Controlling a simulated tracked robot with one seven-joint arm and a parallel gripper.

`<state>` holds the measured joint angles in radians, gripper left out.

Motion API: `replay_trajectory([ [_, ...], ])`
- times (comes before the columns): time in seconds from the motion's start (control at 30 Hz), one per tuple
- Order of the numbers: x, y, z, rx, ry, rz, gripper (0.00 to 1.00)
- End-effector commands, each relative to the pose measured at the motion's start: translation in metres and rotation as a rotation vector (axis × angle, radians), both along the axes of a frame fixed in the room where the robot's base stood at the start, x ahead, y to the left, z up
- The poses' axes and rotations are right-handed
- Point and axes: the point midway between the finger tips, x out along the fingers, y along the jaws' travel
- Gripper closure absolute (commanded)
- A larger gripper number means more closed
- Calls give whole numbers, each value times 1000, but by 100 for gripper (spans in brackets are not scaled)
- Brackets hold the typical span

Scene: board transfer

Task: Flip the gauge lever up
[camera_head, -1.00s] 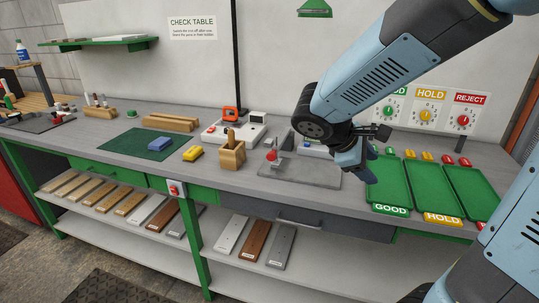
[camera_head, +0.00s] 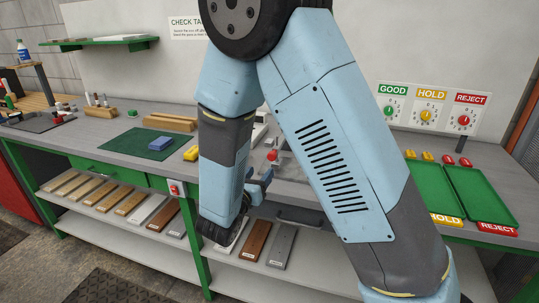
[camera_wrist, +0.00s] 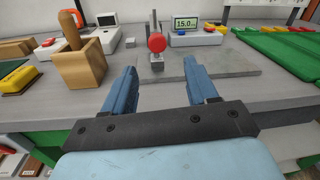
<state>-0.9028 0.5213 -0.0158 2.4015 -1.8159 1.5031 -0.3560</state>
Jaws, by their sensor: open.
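The gauge's red round knob (camera_wrist: 157,43) sits on a small metal stand on a grey plate (camera_wrist: 225,64), with a thin upright post behind it. It also shows in the head view (camera_head: 272,155), just beyond my gripper. Which way the lever points is hard to tell, as the knob faces the wrist camera. The gauge display (camera_wrist: 186,23) reads about 15.0 behind and to the right. My gripper (camera_wrist: 162,69) is open and empty at the bench's front edge. Its two blue fingers point toward the stand, one each side of the knob in the picture, apart from it.
A wooden holder (camera_wrist: 81,72) with a wooden-handled thing stands left of my gripper. A yellow block (camera_wrist: 18,79) lies farther left. Green trays (camera_head: 478,192) lie at the right. Boards lie on the shelf (camera_head: 108,221) below. My arm hides part of the bench in the head view.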

Motion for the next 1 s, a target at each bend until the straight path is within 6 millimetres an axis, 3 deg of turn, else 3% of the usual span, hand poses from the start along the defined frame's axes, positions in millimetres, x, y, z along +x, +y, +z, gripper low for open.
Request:
replay_trajectory([
  [0.27,19,-3,-3,-14,-2,18,42],
  [0.7,89,-34,-3,-14,-1,17,42],
  [1.0,121,-48,-3,-13,-1,19,42],
])
